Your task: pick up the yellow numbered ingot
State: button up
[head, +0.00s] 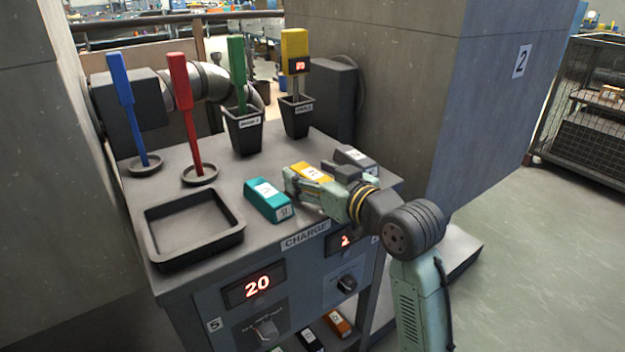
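The yellow ingot (314,171) with a white number label lies on the grey cart top, between a teal ingot and a dark grey ingot. My gripper (308,179) reaches over it from the lower right. One pale green finger shows along the ingot's near left side, and the gripper's body hides the ingot's near end. The other finger is not clearly seen, so I cannot tell whether the fingers touch the ingot or stand apart from it. The ingot appears to rest on the cart top.
The teal ingot (268,200) lies close left, the dark grey ingot (356,159) close right. An empty black tray (194,257) is front left. Blue (127,110) and red (185,117) tools stand in round holders. Black pots hold green (238,73) and yellow (295,50) tools behind.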

grip_shut()
dwell(0.7)
